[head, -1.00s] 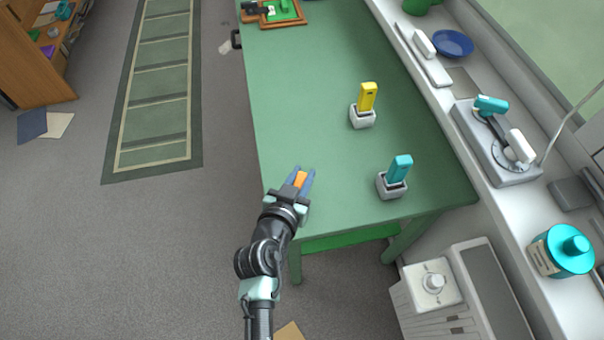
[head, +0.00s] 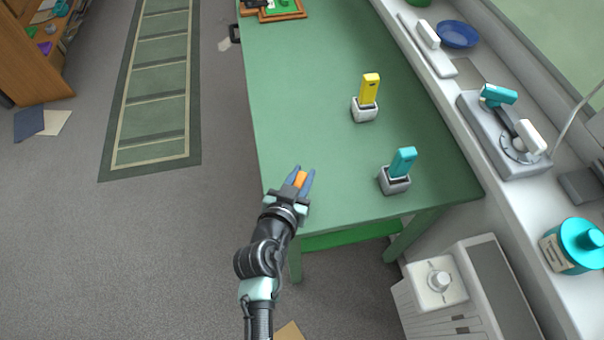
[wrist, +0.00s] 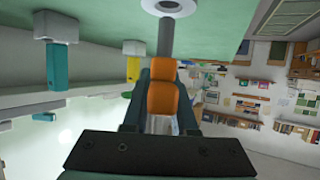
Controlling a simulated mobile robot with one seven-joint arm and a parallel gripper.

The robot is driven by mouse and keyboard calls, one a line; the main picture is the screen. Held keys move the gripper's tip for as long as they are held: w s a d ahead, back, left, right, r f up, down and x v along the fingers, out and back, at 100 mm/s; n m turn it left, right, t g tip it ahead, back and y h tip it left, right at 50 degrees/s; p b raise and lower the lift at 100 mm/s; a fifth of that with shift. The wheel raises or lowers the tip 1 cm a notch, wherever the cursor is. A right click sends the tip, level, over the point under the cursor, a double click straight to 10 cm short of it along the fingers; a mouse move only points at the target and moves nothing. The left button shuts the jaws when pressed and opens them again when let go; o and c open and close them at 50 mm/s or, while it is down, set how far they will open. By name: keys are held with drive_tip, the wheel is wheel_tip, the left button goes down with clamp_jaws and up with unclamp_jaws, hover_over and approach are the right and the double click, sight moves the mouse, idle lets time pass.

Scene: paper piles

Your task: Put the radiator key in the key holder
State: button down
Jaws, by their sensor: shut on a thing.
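My gripper (head: 301,177) is shut on an orange piece, the handle of what looks like the radiator key (head: 301,180), over the table's near left edge. In the wrist view the orange handle (wrist: 162,97) sits between the fingers, and a grey shaft (wrist: 166,38) runs from it towards a pale round piece with a dark hole (wrist: 170,5) at the table, probably the key holder. I cannot tell whether the shaft tip touches or enters it. My gripper hides this spot in the head view.
On the green table (head: 310,90), a teal block (head: 403,162) and a yellow block (head: 370,88) stand in pale square holders to the right of my gripper. A sill with a grey device (head: 503,150) and a teal bottle (head: 573,245) runs along the right. The table's middle is clear.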

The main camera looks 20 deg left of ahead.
drive_tip(key=shift+f+b, duration=0.6)
drive_tip(key=shift+f, duration=0.1)
drive_tip(key=shift+f+b, duration=0.7)
drive_tip(key=shift+b, duration=0.05)
drive_tip(key=shift+f+b, duration=0.4)
drive_tip(key=shift+b, duration=0.15)
drive_tip(key=shift+c, duration=0.2)
unclamp_jaws()
drive_tip(key=p+v, duration=0.2)
drive_tip(key=v, duration=0.8)
idle(0.5)
drive_tip(key=shift+s+r, duration=0.1)
idle(0.8)
